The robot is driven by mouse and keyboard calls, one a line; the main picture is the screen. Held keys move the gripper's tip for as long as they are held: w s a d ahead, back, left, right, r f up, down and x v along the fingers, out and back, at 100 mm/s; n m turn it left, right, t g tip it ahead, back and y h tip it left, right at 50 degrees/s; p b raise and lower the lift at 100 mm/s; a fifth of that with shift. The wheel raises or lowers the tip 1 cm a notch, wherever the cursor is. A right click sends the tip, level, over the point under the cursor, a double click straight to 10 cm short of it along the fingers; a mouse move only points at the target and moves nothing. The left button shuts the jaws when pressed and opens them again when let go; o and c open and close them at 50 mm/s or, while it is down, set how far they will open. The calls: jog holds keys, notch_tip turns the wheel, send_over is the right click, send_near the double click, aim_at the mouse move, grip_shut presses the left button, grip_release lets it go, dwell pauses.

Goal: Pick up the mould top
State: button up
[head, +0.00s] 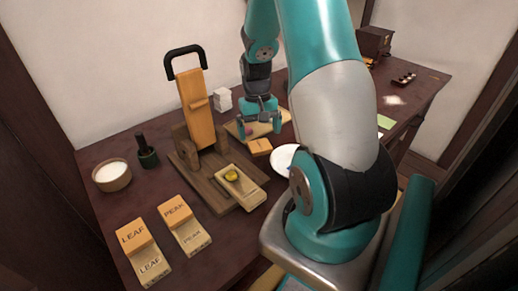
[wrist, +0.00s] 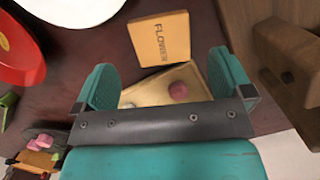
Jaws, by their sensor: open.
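An orange block marked FLOWER (wrist: 160,40) lies flat on the dark table in the wrist view, just beyond my fingertips. In the head view an orange block (head: 260,147) lies just in front of my gripper (head: 261,110). My gripper is open and empty above the table; its teal fingers (wrist: 164,84) stand wide apart in the wrist view. Between and below them is a tan mould base (wrist: 192,77) with a pink lump (wrist: 178,91), partly hidden by the gripper. Other orange blocks marked LEAF (head: 132,234) and PEAK (head: 175,211) rest at the front left on labelled tan pieces.
A wooden press (head: 196,108) with a black handle stands left of my gripper. A tan mould piece holding a yellow lump (head: 232,175) lies on its base. A white plate (head: 283,158) is right of the orange block. A white-filled bowl (head: 112,176) stands far left.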

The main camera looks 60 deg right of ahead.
aim_at(260, 145)
jog(key=f, duration=0.4)
jog(key=shift+s+a+f, duration=0.1)
jog(key=shift+s+a, duration=0.15)
jog(key=shift+a, duration=0.05)
jog(key=c, duration=1)
